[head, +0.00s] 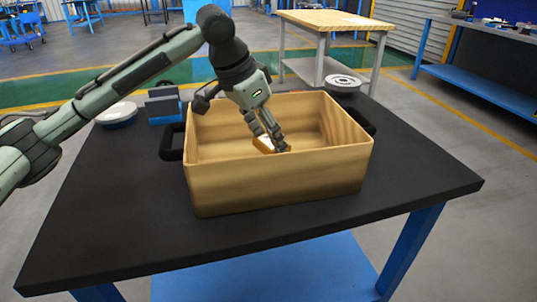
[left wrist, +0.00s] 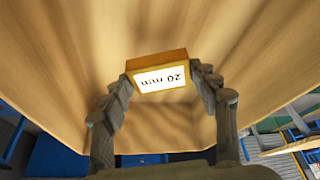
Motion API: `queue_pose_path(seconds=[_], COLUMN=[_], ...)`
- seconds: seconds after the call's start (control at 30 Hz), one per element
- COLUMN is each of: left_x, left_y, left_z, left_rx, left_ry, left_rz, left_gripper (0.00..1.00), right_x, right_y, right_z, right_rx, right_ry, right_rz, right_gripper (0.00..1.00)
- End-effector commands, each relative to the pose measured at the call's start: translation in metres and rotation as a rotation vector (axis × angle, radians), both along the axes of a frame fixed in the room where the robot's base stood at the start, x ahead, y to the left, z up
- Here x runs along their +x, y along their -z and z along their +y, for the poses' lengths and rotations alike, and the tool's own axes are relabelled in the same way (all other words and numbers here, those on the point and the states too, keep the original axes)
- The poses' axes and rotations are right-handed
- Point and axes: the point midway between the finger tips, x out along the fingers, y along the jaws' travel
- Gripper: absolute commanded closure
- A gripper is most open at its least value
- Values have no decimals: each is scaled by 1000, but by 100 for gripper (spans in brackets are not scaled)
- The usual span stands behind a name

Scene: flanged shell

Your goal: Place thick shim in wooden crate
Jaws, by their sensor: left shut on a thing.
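The wooden crate (head: 275,185) stands on the black table, with a dark handle at each end. My left gripper (head: 272,143) reaches down inside it from above. In the left wrist view its fingers (left wrist: 160,85) are shut on the thick shim (left wrist: 158,60), an orange-yellow block with a white label reading "20 mm", upside down in that view. In the head view the shim (head: 263,144) shows between the fingers, below the crate's rim. I cannot tell whether it touches the crate floor. My right gripper is not in view.
On the black table (head: 100,225), a white round dish (head: 117,112) and a blue block-like object (head: 164,108) stand behind the crate at left. A round flanged part (head: 343,84) stands behind it at right. The table's front and right are clear.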

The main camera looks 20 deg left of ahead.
Motion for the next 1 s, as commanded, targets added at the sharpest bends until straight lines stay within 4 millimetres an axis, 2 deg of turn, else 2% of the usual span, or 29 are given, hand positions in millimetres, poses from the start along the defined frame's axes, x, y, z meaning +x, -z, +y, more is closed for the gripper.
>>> queue_pose_path(seconds=[0.17, 0.37, 0.73, 0.77, 0.9, 1.0], left_x=[0, 0, 0, 0, 0, 0], left_y=[14, 41, 43, 43, 43, 43], left_z=[0, 0, 0, 0, 0, 0], left_rx=[0, 0, 0, 0, 0, 0], left_ry=[1, 1, 1, 1, 1, 1], left_rz=[0, 0, -1, -1, -1, -1], left_gripper=[75, 75, 75, 37, 20, 20], right_x=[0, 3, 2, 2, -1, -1], right_y=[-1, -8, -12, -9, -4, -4], right_z=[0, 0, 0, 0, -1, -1], right_rx=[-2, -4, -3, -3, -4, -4], right_ry=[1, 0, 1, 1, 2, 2], right_rz=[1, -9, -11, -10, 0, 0], right_gripper=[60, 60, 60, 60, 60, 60])
